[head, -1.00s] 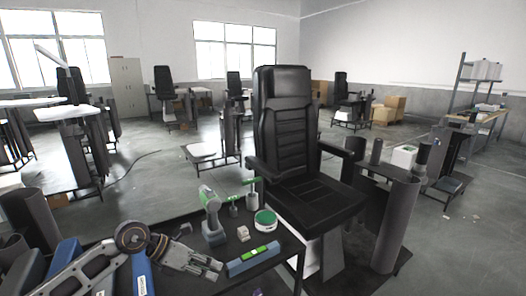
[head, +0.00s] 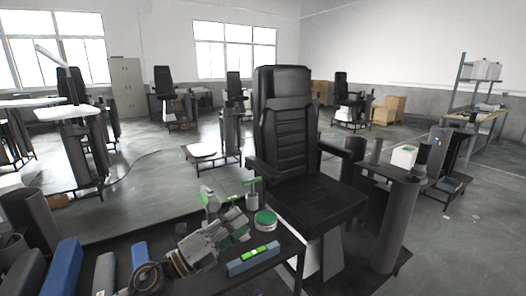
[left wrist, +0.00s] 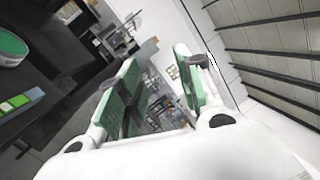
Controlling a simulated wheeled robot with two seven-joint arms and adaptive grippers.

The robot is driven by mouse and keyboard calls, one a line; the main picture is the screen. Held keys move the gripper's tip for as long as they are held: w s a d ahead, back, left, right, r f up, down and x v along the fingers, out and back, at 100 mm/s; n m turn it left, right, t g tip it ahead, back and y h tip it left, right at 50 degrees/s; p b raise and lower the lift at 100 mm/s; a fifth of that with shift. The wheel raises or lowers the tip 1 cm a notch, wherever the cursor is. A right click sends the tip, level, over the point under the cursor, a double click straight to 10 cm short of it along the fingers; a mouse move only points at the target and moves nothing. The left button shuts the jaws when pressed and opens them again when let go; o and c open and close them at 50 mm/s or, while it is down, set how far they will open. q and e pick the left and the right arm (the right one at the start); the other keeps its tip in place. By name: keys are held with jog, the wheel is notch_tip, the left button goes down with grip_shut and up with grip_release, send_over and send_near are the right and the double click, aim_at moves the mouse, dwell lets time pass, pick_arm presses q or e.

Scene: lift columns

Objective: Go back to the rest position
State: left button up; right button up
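My left gripper (head: 240,222) hangs over the dark workbench (head: 208,286) in the head view, with its arm coming in from the lower left. In the left wrist view its two green-padded fingers (left wrist: 155,78) stand apart with nothing between them. The gripper partly hides a green and grey power drill (head: 209,197) on the bench. A round green-topped container (head: 265,218) stands just right of the fingers and also shows in the left wrist view (left wrist: 10,48). My right gripper is in neither view.
A blue and green level-like bar (head: 253,261) lies near the bench's front edge. Blue and grey blocks (head: 66,268) stand at the left. A black seat (head: 296,150) on a column stands behind the bench. A dark tube (head: 397,222) stands at the right.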

pick_arm(q)
jog(key=w+a+f+n+t+y, duration=0.25)
jog(key=a+n+t+y, duration=0.6)
jog(key=n, duration=0.65)
jog(key=s+a+f+n+g+y, duration=0.2)
jog(key=a+f+n+g+y, duration=0.3)
jog(key=a+f+n+y, duration=0.35)
jog(key=s+d+f+n+g, duration=0.2)
jog(key=s+f+n+g, duration=0.5)
jog(key=s+f+g, duration=1)
jog(key=s+a+f+t, duration=0.1)
jog(key=s+f, duration=0.2)
jog(key=f, duration=0.9)
jog(key=s+f+t, duration=0.1)
jog(key=s+f, duration=0.1)
jog(key=f, duration=1)
jog(key=s+a+f+t, duration=0.1)
jog(key=s+f, duration=0.2)
jog(key=f, duration=1)
jog(key=s+a+f, duration=0.3)
jog(key=s+f, duration=0.6)
jog(key=s, duration=0.1)
jog(key=s+a+f, duration=0.3)
jog(key=s+f, duration=0.6)
jog(key=s, duration=0.1)
jog(key=shift+s+a+f+m+g, duration=0.2)
jog(key=shift+s+f+m+g, duration=0.15)
jog(key=shift+s+f+m, duration=0.1)
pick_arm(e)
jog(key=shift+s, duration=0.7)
